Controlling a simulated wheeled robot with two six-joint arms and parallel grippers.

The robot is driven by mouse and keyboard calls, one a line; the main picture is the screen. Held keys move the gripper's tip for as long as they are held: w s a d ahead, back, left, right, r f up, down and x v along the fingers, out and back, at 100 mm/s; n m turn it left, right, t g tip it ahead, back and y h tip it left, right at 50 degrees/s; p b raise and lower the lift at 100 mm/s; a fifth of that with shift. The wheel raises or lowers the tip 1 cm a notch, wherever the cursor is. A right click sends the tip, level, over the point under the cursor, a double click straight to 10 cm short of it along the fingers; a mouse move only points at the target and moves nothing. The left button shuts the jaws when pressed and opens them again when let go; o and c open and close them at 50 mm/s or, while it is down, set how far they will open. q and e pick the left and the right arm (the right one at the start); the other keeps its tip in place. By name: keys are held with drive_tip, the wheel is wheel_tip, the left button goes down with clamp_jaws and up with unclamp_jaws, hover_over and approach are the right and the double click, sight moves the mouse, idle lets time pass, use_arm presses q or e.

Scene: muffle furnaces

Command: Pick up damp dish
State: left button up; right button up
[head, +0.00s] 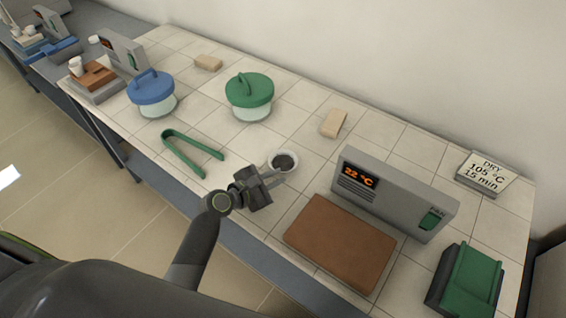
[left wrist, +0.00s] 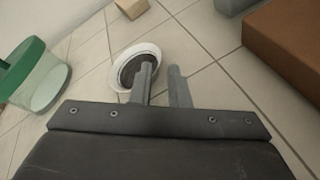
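The dish is a small white round bowl (head: 284,160) with dark grey contents, standing on the tiled bench left of the grey heater unit. It also shows in the left wrist view (left wrist: 128,68), upright. My left gripper (head: 274,175) is at the near side of the dish. In the left wrist view its two fingers (left wrist: 161,70) are apart, with nothing seen held between them. One finger overlaps the dish's near right rim, and the other lies just right of it. I cannot tell whether the fingers touch the dish. My right gripper is not in view.
The heater unit (head: 395,190) reads 22 °C, with a brown plate (head: 340,243) in front. Green tongs (head: 190,152), a green-lidded jar (head: 250,96), a blue-lidded jar (head: 152,93), beige blocks (head: 334,123), a green-and-black holder (head: 468,280) and a "DRY" sign (head: 486,174) stand around.

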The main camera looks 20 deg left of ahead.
sight(283, 163)
use_arm(q)
drive_tip(key=shift+a+x, duration=0.2)
drive_tip(key=shift+x, duration=2.65)
drive_tip(key=shift+w+f, duration=0.1)
clamp_jaws()
